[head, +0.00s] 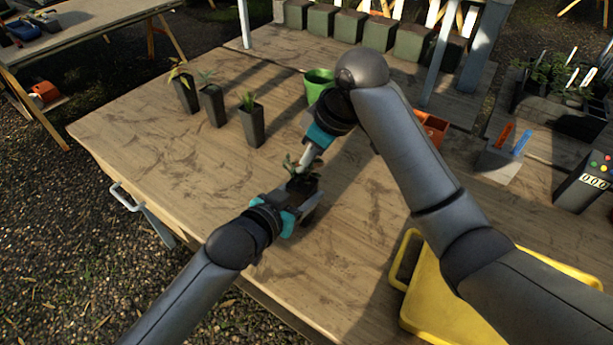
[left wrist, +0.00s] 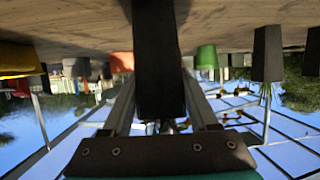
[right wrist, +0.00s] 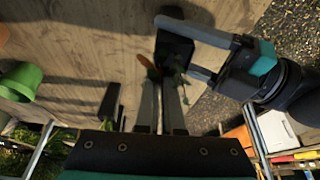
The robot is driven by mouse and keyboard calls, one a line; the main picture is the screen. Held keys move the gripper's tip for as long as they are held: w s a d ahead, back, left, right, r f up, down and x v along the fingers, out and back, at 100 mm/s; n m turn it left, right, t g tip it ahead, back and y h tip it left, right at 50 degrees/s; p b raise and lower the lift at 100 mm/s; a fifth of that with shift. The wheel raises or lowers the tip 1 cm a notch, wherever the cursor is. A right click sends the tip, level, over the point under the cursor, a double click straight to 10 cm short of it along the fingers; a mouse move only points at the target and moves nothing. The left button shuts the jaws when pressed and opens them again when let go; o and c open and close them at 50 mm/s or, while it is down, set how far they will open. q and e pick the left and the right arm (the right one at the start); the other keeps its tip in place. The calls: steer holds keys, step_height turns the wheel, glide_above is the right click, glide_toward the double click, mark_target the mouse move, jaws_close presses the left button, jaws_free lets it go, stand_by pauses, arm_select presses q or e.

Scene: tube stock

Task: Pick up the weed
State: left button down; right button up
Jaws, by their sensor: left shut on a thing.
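My left gripper (head: 292,208) is shut on a dark tube pot (head: 302,186) and holds it just over the table's front part. The pot stands out dark between the fingers in the left wrist view (left wrist: 157,65). Green leaves (head: 292,166) rise from the pot; I cannot tell the weed from the seedling there. My right gripper (head: 307,158) points down at the leaves from above. In the right wrist view its two narrow fingers (right wrist: 160,92) stand slightly apart, with green leaves (right wrist: 181,86) beside them and a reddish-brown bit (right wrist: 152,68) at their tips.
Several dark tube pots with seedlings (head: 252,122) stand at the table's back left. A green pot (head: 318,86) stands behind my right gripper. A yellow tray (head: 437,298) lies at the right front, and an orange container (head: 432,128) stands behind my right arm. The table's left middle is clear.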

steer(key=shift+r, duration=0.1)
jaws_close()
step_height(320, 180, up, 10)
steer(key=shift+f, duration=0.1)
stand_by(0.4)
arm_select(q)
steer(key=shift+c, duration=0.4)
jaws_free()
steer(key=shift+s, duration=0.1)
